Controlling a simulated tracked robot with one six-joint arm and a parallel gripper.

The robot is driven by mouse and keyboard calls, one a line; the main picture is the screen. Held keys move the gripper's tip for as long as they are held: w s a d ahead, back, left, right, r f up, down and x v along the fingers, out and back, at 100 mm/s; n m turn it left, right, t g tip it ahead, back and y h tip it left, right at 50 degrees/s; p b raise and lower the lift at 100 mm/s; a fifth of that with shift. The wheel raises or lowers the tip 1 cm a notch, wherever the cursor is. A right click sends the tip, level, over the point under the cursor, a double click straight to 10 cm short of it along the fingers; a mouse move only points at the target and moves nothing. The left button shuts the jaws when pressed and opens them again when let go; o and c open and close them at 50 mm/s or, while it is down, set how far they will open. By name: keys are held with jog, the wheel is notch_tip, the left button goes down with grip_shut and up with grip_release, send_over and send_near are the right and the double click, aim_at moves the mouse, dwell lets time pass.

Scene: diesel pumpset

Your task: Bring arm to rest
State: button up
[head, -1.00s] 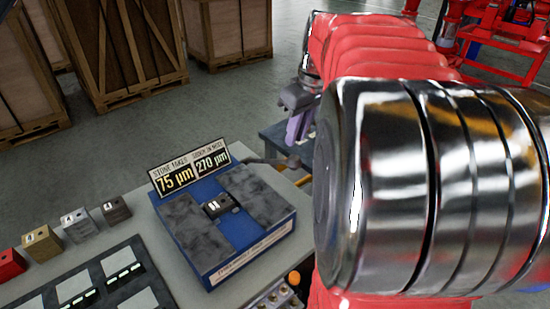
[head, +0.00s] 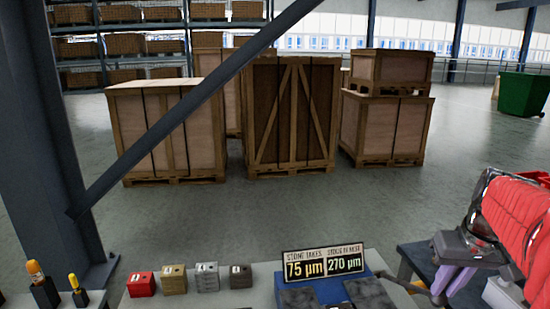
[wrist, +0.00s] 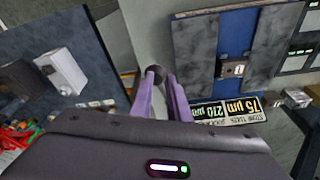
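My arm (head: 515,215), with red ribbed sleeves, comes in from the right edge in the head view. My gripper (head: 452,284) hangs at its end with pale purple fingers pointing down. In the wrist view my gripper (wrist: 162,82) shows two fingers with a gap between them and nothing clearly held. A dark round knob (wrist: 155,73) shows at or just beyond the fingertips; I cannot tell whether it touches them. The blue device (head: 375,293) with dark grey pads lies left of my gripper, and also shows in the wrist view (wrist: 197,40).
A sign (head: 323,262) reads 75 µm and 270 µm. Red (head: 141,285), tan (head: 173,281) and several grey blocks line the bench. A dark side table (head: 412,258) is beneath my gripper. Wooden crates (head: 290,115) and a steel post (head: 50,140) stand behind; open floor lies between.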

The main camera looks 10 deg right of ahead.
jog(key=s+a+f+n+t, duration=0.1)
jog(key=s+a, duration=0.3)
jog(key=a, duration=0.9)
jog(key=s+a+f+n+t, duration=0.1)
jog(key=s+a, duration=0.3)
jog(key=a, duration=0.9)
jog(key=shift+s+a+f+n+t, duration=0.15)
jog(key=shift+a+n+t, duration=0.2)
jog(key=shift+n, duration=0.35)
jog(key=shift+d, duration=0.1)
jog(key=shift+c, duration=0.6)
